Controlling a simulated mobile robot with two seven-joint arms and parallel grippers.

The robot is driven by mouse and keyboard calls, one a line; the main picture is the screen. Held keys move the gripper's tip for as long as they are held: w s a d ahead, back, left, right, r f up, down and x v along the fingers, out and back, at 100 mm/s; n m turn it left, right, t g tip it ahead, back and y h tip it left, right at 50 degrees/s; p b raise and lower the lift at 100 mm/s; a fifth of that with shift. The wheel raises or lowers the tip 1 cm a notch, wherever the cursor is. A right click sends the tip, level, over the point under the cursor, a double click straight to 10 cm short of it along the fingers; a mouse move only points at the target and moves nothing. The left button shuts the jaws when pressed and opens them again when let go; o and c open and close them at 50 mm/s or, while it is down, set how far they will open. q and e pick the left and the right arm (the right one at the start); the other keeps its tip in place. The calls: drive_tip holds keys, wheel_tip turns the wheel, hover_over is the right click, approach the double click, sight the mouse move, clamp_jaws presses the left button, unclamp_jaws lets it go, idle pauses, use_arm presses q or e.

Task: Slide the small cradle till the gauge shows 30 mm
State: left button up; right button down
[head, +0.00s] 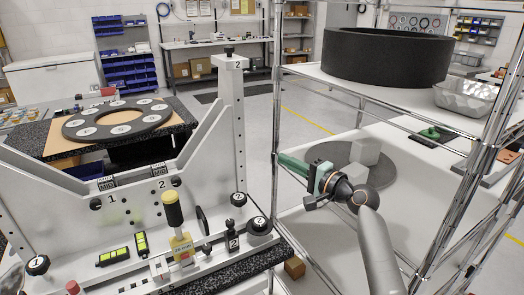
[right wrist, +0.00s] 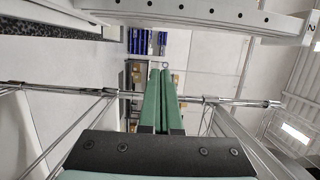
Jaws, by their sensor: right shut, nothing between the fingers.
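The pale mirror fixture (head: 75,205) fills the left of the head view, with a notched upright plate and a base ledge. I cannot tell for sure which part is the small cradle. Two yellow-green faced pieces (head: 113,257) lie there; no gauge reading is legible. My right gripper (head: 284,161) is right of the fixture, at the wire rack, its green fingers (right wrist: 166,75) shut and empty. My left gripper is out of view.
A chrome wire rack (head: 279,120) rises close around my right arm. Its upper shelf carries a large black ring (head: 386,57) and a clear tray (head: 466,97). A dark disc with grey blocks (head: 365,151) is behind my right gripper. A small brown block (head: 294,267) sits lower down.

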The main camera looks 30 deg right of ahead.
use_arm(q)
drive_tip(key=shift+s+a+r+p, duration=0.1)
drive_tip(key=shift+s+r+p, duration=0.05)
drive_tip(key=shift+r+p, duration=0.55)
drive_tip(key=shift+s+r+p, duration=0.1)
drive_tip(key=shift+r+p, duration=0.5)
drive_tip(key=shift+p, duration=0.05)
use_arm(e)
drive_tip(key=w+a, duration=0.6)
drive_tip(key=w, duration=0.3)
drive_tip(key=shift+a, duration=0.3)
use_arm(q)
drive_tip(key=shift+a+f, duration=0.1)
use_arm(e)
drive_tip(key=shift+w+d+f, duration=0.1)
